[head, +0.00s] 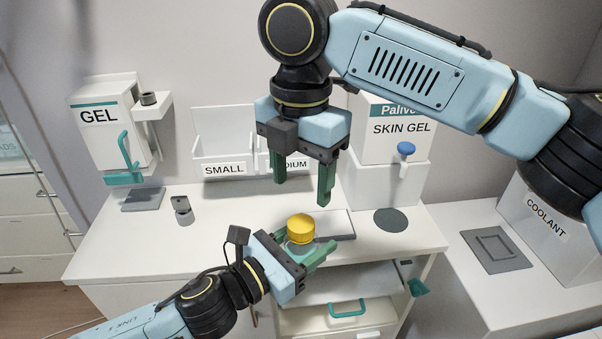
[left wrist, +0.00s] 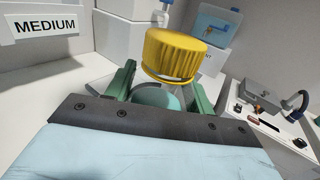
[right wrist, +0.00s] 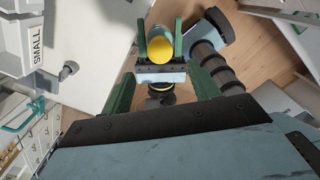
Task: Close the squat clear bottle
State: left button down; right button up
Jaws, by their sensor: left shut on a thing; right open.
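My left gripper (head: 302,249) is shut around the squat clear bottle (left wrist: 158,97) and holds it above the front of the counter. A yellow ribbed cap (head: 300,227) is on top of the bottle. In the left wrist view the cap (left wrist: 183,55) looks slightly tilted, and I cannot tell whether it is screwed down. My right gripper (head: 303,192) is open and empty, pointing down above the cap. In the right wrist view the cap (right wrist: 159,50) lies beyond the open fingers, apart from them. The bottle's body is mostly hidden by the left fingers.
A white counter (head: 130,232) bears a grey stand (head: 183,211), a dark round pad (head: 391,220) and a grey mat. GEL (head: 99,117) and SKIN GEL (head: 400,127) dispensers and SMALL and MEDIUM bins stand behind.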

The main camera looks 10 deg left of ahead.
aim_at(301, 222)
jog(key=shift+f, duration=0.1)
jog(key=shift+f, duration=3.9)
jog(key=shift+c, duration=0.3)
jog(key=c, duration=1)
